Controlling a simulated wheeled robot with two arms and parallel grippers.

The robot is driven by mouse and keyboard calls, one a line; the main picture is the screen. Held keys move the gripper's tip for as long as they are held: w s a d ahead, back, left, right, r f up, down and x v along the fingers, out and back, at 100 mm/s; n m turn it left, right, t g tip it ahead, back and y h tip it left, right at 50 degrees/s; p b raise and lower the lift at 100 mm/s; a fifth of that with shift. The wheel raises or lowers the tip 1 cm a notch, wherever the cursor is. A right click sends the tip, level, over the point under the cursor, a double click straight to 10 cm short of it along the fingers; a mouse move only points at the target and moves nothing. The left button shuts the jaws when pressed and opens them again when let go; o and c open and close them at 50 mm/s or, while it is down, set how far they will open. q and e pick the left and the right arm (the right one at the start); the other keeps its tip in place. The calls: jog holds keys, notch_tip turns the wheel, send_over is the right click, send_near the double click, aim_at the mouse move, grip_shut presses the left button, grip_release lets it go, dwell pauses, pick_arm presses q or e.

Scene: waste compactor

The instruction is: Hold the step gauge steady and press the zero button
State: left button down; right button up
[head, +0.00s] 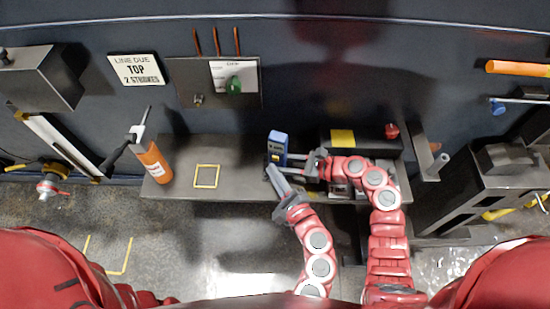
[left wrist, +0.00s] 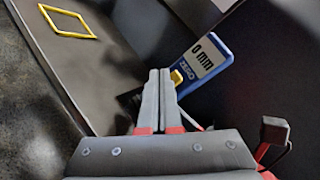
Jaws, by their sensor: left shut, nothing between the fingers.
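The blue step gauge (head: 278,143) stands at the back of the grey bench, near its middle. In the left wrist view the gauge (left wrist: 205,58) shows a display reading 0 mm, the word ZERO and a yellow button (left wrist: 177,77). My left gripper (head: 270,171) is shut and empty, its tips just in front of the gauge's lower part. In the left wrist view my left gripper's tips (left wrist: 160,74) are close beside the yellow button; contact cannot be told. My right gripper (head: 292,166) reaches in from the right, fingers at the gauge's lower right side. Its grip is unclear.
A yellow square outline (head: 207,176) marks clear bench left of the gauge. An orange bottle (head: 154,162) stands at the bench's left end. A dark unit with a yellow label (head: 342,137) and a red knob (head: 391,131) is behind my right arm.

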pick_arm(q)
jog(key=shift+w, duration=0.2)
dwell(0.7)
jog(key=shift+w+d, duration=0.1)
jog(key=shift+w, duration=0.1)
jog(key=shift+w+d, duration=0.15)
jog(key=shift+w, duration=0.3)
dwell(0.7)
dwell(0.3)
jog(key=shift+s+a, duration=0.25)
jog(key=shift+s, duration=0.6)
jog(key=shift+s+a, duration=0.25)
jog(key=shift+s, duration=0.55)
jog(key=shift+s+a, duration=0.25)
jog(key=shift+s, duration=0.55)
jog(key=shift+s+a, duration=0.25)
jog(key=shift+s, duration=0.55)
pick_arm(e)
jog(key=o, duration=1.1)
jog(key=shift+c, duration=0.2)
